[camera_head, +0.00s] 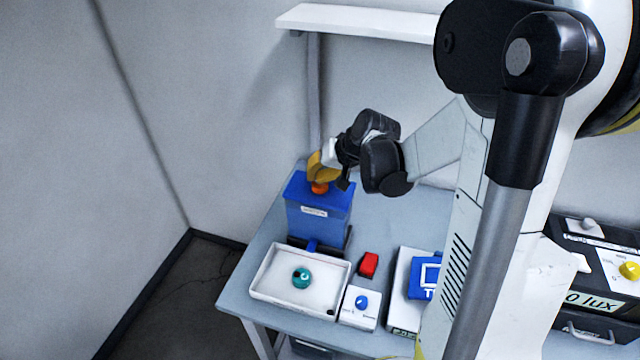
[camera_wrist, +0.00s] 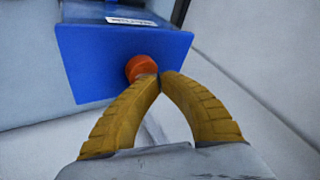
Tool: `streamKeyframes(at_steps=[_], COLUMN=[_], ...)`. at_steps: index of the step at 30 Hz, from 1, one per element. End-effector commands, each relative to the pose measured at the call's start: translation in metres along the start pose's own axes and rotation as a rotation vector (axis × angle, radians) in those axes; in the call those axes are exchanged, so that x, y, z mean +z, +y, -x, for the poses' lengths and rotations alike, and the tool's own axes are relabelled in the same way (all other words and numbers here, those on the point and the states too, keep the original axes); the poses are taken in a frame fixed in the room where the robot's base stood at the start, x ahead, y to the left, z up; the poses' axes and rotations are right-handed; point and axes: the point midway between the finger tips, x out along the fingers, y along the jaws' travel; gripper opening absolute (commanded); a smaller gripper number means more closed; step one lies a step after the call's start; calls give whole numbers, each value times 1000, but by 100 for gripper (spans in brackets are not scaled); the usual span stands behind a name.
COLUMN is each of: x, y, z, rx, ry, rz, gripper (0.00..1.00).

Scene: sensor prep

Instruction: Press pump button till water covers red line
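A blue pump box (camera_head: 318,215) with a white label stands on the table above a white tray (camera_head: 262,284). An orange-red button (camera_head: 320,187) sits on top of the box; it also shows in the wrist view (camera_wrist: 140,67). My gripper (camera_head: 318,172), with yellow fingers, is over the box top. In the wrist view its fingertips (camera_wrist: 159,76) are together and at the button's edge, with nothing visible between them. I cannot tell whether the button is pressed down. A teal round object (camera_head: 301,277) with a dark spot lies in the tray.
A white box with a blue knob (camera_head: 361,302) and a red block (camera_head: 369,264) are right of the tray. A blue device (camera_head: 424,281) lies farther right. A white shelf (camera_head: 360,20) hangs above. A wall (camera_head: 90,150) is at left.

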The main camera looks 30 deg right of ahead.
Motion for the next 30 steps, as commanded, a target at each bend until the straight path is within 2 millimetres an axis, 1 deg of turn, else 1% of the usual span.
streamKeyframes(at_steps=[30], x=[6], y=[6], z=[-10], rx=[0], ry=[0], rz=[0], gripper=[0])
